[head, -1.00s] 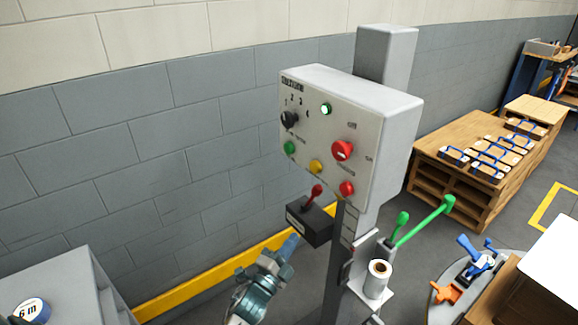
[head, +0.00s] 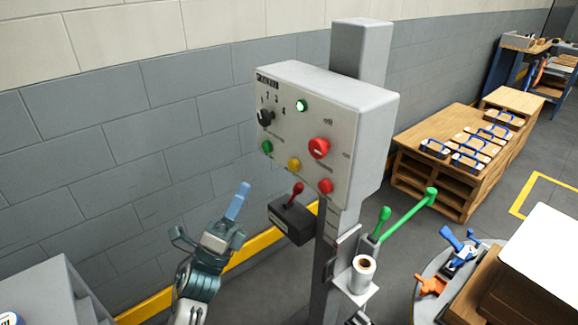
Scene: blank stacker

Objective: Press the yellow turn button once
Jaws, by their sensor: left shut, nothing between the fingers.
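The yellow button (head: 293,165) is on the lower part of the grey control box's front panel (head: 335,137), between a green button (head: 267,147) on its left and a red one (head: 325,186) on its right. My left gripper (head: 242,192) is shut and empty. In the picture it is below and left of the yellow button, clearly apart from the panel, with its blue fingertips pointing up. My right gripper is not in view.
A black box with a red lever (head: 296,194) juts out below the panel. A larger red knob (head: 318,148), a black selector (head: 265,117) and a lit green lamp (head: 302,106) share the panel. Green-handled levers (head: 405,214) and a white roll (head: 363,273) are lower right.

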